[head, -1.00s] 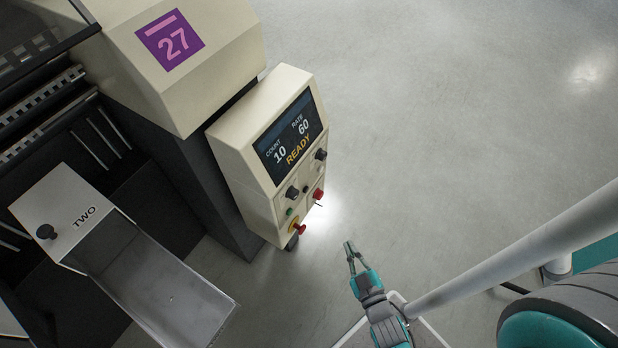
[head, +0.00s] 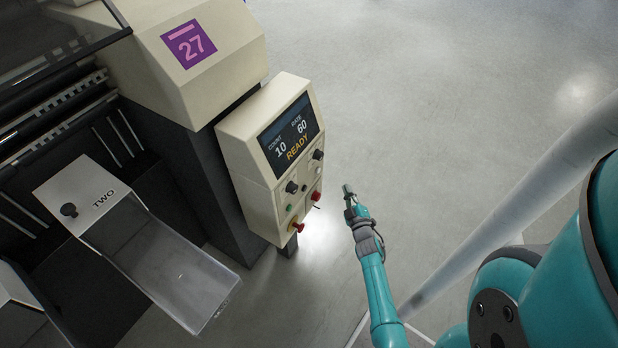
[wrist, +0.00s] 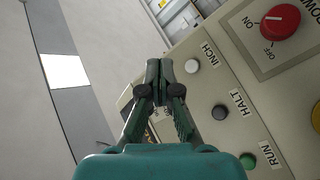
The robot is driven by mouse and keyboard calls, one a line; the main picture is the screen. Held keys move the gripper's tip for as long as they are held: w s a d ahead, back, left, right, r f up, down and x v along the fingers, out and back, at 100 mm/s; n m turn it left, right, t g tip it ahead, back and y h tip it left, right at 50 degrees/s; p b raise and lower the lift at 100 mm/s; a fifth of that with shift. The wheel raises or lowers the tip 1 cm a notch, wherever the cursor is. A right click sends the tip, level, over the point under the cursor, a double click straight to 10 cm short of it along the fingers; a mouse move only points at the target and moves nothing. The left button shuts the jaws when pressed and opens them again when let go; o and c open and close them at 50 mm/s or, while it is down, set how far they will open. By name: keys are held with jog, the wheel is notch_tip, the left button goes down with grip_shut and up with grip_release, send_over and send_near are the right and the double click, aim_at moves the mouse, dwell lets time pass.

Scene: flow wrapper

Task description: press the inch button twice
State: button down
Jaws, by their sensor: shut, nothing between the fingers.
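The inch button (wrist: 192,66) is a small pale grey round button beside its INCH label in the wrist view. My gripper (wrist: 159,62) is shut and empty, its tips appearing just left of the inch button in that view. I cannot tell the remaining gap in depth. In the head view my gripper (head: 348,189) is to the right of the control panel (head: 262,205), apart from it. The panel's screen (head: 287,136) reads COUNT 10, RATE 60, READY.
A black HALT button (wrist: 219,112) and a green RUN button (wrist: 248,160) line up below INCH. A red ON/OFF knob (wrist: 280,22) is to the right. A red stop button (head: 297,227) sits low on the panel. A metal chute (head: 175,275) stands left; open floor lies right.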

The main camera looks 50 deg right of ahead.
aim_at(318, 170)
jog(key=shift+w+d+r, duration=0.1)
jog(key=shift+w+d, duration=0.1)
jog(key=shift+d, duration=0.75)
jog(key=w+a, duration=0.1)
jog(key=w, duration=0.7)
jog(key=shift+w, duration=0.35)
jog(key=shift+w, duration=0.15)
dwell(0.8)
jog(key=shift+w, duration=0.3)
jog(key=shift+w, duration=0.4)
dwell(0.8)
jog(key=shift+s, duration=0.85)
